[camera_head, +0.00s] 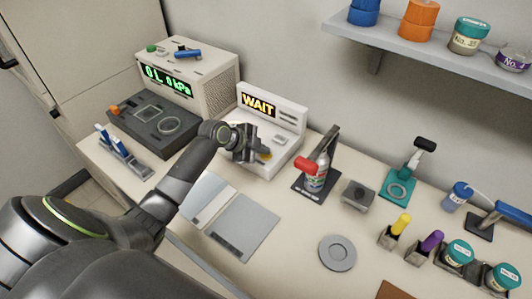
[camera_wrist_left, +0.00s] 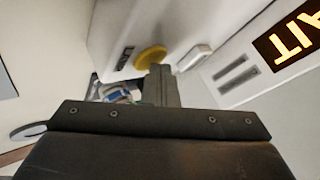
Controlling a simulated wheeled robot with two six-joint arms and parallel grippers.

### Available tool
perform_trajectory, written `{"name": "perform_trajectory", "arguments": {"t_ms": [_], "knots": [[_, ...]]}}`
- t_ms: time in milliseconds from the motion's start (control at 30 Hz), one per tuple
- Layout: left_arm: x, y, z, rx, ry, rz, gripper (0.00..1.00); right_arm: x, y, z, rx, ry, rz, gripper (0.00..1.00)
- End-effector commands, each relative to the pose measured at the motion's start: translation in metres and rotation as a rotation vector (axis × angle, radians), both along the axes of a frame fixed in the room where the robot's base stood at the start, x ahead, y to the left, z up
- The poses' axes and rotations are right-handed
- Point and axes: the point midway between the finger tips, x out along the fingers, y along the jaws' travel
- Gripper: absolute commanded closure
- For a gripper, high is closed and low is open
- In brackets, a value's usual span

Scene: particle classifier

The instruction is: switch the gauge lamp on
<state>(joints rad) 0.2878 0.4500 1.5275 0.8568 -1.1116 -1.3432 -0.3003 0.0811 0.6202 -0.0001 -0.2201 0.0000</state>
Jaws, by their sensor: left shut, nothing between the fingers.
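My left gripper (camera_head: 258,155) is shut and empty, in front of a white box (camera_head: 283,160) with a lit orange "WAIT" sign (camera_head: 258,104). In the left wrist view, its closed fingers (camera_wrist_left: 160,72) overlap the edge of a round yellow button (camera_wrist_left: 150,56) on this box; I cannot tell whether they touch it. A small black slot or switch (camera_wrist_left: 124,58) and a pale raised block (camera_wrist_left: 193,57) flank the button. No part is clearly marked as the gauge lamp. My right gripper is not in view.
A dark grey unit (camera_head: 153,131) and a rack with blue items (camera_head: 125,158) stand left. Grey plates (camera_head: 243,228) lie in front. A shelf (camera_head: 420,45) overhangs the back right.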

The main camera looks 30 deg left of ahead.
Motion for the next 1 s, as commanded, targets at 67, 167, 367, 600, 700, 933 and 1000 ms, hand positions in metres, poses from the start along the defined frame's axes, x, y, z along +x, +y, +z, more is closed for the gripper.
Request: {"name": "perform_trajectory", "arguments": {"t_ms": [67, 167, 367, 600, 700, 933, 1000], "knots": [[-0.001, 0.000, -0.003, 0.000, 0.002, 0.000, 1.00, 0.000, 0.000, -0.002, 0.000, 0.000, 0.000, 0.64], [-0.001, 0.000, -0.004, 0.000, 0.002, 0.000, 1.00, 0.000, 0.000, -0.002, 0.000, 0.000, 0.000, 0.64], [-0.001, 0.000, -0.003, 0.000, 0.004, 0.001, 1.00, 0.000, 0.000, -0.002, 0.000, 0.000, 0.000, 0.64], [-0.001, 0.000, 0.004, 0.001, 0.003, 0.001, 1.00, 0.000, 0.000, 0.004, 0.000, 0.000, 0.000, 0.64], [0.000, 0.000, 0.010, 0.000, 0.002, 0.000, 1.00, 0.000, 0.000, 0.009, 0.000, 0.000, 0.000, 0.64], [0.000, 0.000, 0.023, 0.001, 0.002, -0.001, 1.00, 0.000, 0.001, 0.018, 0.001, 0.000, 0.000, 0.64], [0.000, 0.000, 0.023, 0.001, 0.002, -0.001, 1.00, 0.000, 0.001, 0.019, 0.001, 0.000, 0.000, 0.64]]}}
